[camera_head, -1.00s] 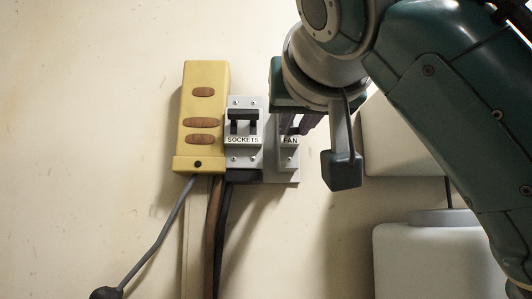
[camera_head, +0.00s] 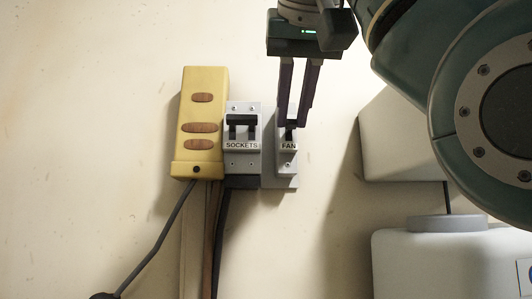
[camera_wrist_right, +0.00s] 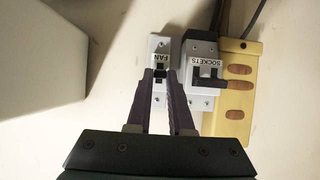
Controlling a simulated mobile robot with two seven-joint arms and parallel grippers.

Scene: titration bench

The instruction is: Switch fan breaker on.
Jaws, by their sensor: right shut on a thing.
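The fan breaker (camera_head: 287,168) is a narrow grey unit on the wall with a FAN label and a small black switch; it also shows in the right wrist view (camera_wrist_right: 158,93). My right gripper (camera_head: 291,123) reaches down from above in the head view, with its dark fingertips at the black switch. In the right wrist view the fingertips (camera_wrist_right: 159,75) sit on either side of the switch, shut on it. The fingers partly hide the switch, so I cannot tell its exact position. My left gripper is not in view.
The sockets breaker (camera_head: 242,164), with a wide black lever, is mounted close to the left of the fan breaker. A yellow socket box (camera_head: 203,111) with hanging cables is further left. White equipment (camera_head: 405,140) stands at the right. The wall below the fan breaker is clear.

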